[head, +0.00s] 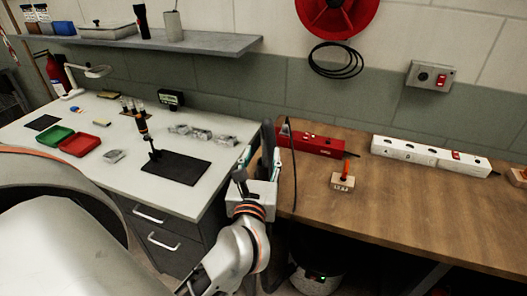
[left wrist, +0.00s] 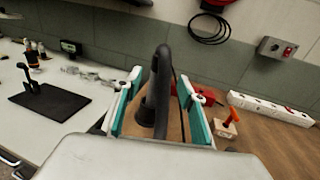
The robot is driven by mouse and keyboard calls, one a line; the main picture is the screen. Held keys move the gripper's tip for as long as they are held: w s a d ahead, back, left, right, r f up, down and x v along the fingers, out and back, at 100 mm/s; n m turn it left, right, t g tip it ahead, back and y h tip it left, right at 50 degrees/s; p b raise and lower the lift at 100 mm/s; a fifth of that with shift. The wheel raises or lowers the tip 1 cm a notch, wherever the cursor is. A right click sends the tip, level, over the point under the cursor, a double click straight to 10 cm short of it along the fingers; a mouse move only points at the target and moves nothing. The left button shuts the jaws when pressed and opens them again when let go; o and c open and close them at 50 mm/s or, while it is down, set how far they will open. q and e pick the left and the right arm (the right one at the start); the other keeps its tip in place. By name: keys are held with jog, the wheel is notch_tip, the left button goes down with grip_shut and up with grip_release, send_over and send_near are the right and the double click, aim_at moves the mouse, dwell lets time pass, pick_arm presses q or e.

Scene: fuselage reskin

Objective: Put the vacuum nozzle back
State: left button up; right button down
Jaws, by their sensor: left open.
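A black, curved, tube-like piece that looks like the vacuum nozzle (left wrist: 160,85) stands upright between the fingers of my left gripper (left wrist: 159,80) in the left wrist view. In the head view it is the dark upright piece (head: 267,138) at the gripper. My left gripper (head: 262,158) is open, with its teal-padded fingers on either side of the piece, at the left end of the wooden bench. A gap shows beside the piece. My right gripper is not in view.
A red box (head: 318,146), a small block with an orange-handled tool (head: 343,181) and a white power strip (head: 430,156) are on the wooden bench (head: 420,215). A white table (head: 205,190) with a black mat (head: 175,168) stands left. A round machine (head: 318,278) sits below the bench.

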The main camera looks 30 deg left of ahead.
pick_arm(q)
jog(key=s+d+f+m+t+h, duration=0.15)
jog(key=d+f+m+h, duration=0.35)
jog(key=m, duration=1)
jog(key=s+d+f+m+t+h, duration=0.15)
jog(key=d+f+m+h, duration=0.4)
jog(key=m, duration=0.95)
jog(key=s+f+m+g, duration=0.4)
jog(key=f+m, duration=0.4)
jog(key=f, duration=0.4)
jog(key=s+d+f+m+g, duration=0.1)
jog(key=s+f+m+g, duration=0.3)
jog(key=f, duration=0.8)
jog(key=s+m, duration=0.2)
jog(key=m, duration=0.1)
jog(key=shift+s+f+m, duration=0.25)
jog(key=shift+s+m, duration=0.1)
jog(key=shift+m, duration=0.05)
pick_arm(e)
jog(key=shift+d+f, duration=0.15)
pick_arm(q)
jog(key=shift+h, duration=0.25)
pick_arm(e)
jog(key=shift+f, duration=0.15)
